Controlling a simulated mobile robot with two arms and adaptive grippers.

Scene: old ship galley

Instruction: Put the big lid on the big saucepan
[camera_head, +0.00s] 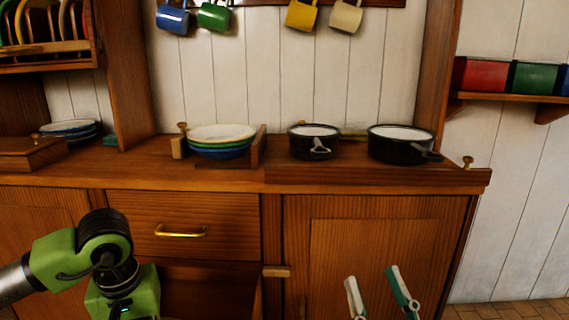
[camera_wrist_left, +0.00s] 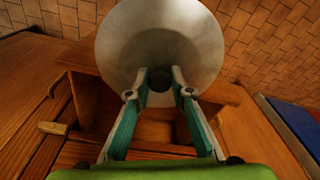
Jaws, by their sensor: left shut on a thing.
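The big saucepan (camera_head: 392,149), black outside and white inside, stands uncovered at the right end of the wooden counter. A smaller black saucepan (camera_head: 304,146) stands to its left. The big lid (camera_wrist_left: 160,35), a round pale metal disc, shows only in the left wrist view. My left gripper (camera_wrist_left: 160,78) is shut on the lid's dark knob. In the head view only the left arm shows at lower left; its fingers and the lid are out of frame. My right gripper (camera_head: 371,275) is open and empty, low in front of the cupboard door.
Stacked bowls (camera_head: 222,141) sit in a wooden rack left of the saucepans. A raised edge (camera_head: 375,178) runs along the counter front before the pans. Mugs (camera_head: 302,14) hang above. An open compartment (camera_head: 205,287) lies under the drawer (camera_head: 182,213).

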